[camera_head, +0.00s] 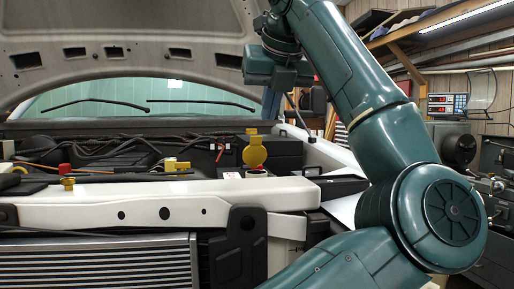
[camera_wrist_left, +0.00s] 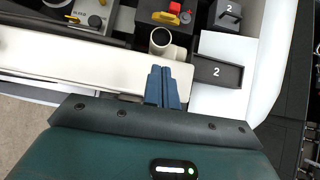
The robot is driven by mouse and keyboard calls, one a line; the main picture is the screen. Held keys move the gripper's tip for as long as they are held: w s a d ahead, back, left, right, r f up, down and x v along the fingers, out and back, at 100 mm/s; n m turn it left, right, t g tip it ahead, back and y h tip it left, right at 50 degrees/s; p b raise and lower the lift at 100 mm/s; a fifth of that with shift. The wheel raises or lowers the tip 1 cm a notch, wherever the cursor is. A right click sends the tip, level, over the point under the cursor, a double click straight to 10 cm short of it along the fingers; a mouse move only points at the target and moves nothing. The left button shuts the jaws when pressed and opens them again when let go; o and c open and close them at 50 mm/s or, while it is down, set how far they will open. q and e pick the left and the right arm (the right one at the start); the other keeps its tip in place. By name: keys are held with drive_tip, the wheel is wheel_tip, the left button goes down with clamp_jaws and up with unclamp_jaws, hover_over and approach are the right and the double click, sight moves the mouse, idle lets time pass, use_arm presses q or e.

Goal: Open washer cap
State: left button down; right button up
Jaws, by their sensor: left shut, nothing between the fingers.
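The washer cap (camera_head: 255,151) is yellow and stands upright, tilted up off its filler neck (camera_head: 257,173) at the right of the engine bay in the head view. In the left wrist view the filler neck (camera_wrist_left: 160,40) shows as a pale round tube with its mouth uncovered. My left gripper (camera_head: 270,112) hangs above and slightly right of the cap in the head view, apart from it. In the left wrist view its blue fingers (camera_wrist_left: 163,88) are together and empty, just short of the neck. My right gripper is in neither view.
The raised hood (camera_head: 130,30) arches over the bay. A white front crossbeam (camera_head: 165,203) and the grille (camera_head: 95,265) lie in front. Black numbered boxes (camera_wrist_left: 218,72) sit beside the neck. A red-topped terminal (camera_wrist_left: 174,8) is behind it.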

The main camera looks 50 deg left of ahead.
sight(255, 151)
use_arm(q)
drive_tip(key=x, duration=0.9)
drive_tip(key=shift+d+f+b, duration=0.1)
drive_tip(key=shift+d+b, duration=0.1)
drive_tip(key=shift+b, duration=0.15)
drive_tip(key=shift+w+a+r+p, duration=0.2)
drive_tip(key=shift+w+a+r, duration=0.1)
drive_tip(key=shift+a, duration=0.3)
drive_tip(key=shift+w+a+r+p, duration=0.15)
drive_tip(key=shift+w+a+p, duration=0.15)
drive_tip(key=shift+a, duration=0.35)
drive_tip(key=shift+w+a+r+p, duration=0.15)
drive_tip(key=shift+w+a+r, duration=0.15)
drive_tip(key=shift+a, duration=0.3)
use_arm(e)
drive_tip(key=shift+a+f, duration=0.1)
